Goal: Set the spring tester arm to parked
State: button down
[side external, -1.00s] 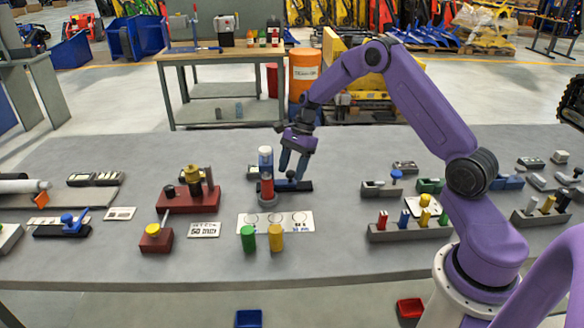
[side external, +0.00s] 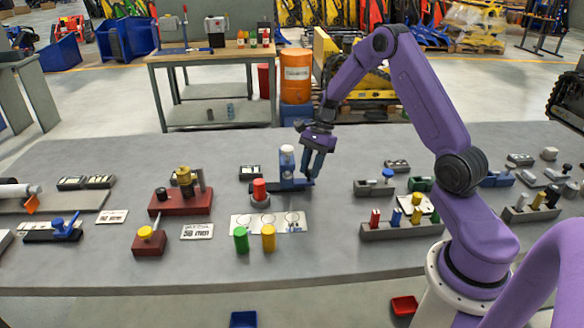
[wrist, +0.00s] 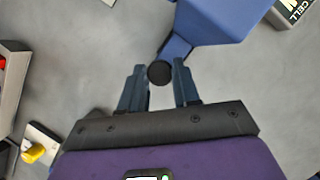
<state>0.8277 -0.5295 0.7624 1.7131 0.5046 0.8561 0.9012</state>
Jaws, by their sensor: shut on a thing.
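The spring tester's blue arm (side external: 292,184) stands on the grey table in the side view, with a white-topped cylinder (side external: 287,157) rising above it. A red cylinder (side external: 260,188) stands on a grey round base to its left, with the white-topped cylinder to its right rear. In the wrist view the blue arm (wrist: 210,22) runs to a round black knob (wrist: 160,73). My gripper (side external: 311,174) is at the arm's right end. In the wrist view my gripper (wrist: 157,76) has the knob between its fingertips, shut on it.
A card with circles (side external: 245,224) lies in front, with green (side external: 241,239) and yellow (side external: 268,238) cylinders at its front edge. A dark red fixture (side external: 180,203) is to the left. A grey block with coloured pegs (side external: 400,231) is to the right. Bare table lies behind.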

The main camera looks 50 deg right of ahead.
jog(key=shift+s+d, duration=0.9)
jog(key=shift+d, duration=0.15)
jog(key=c, duration=0.8)
grip_release()
jog(key=shift+r, duration=0.1)
jog(key=shift+r, duration=0.25)
jog(key=v, duration=1.6)
jog(key=shift+d+r, duration=0.15)
jog(key=shift+r, duration=0.25)
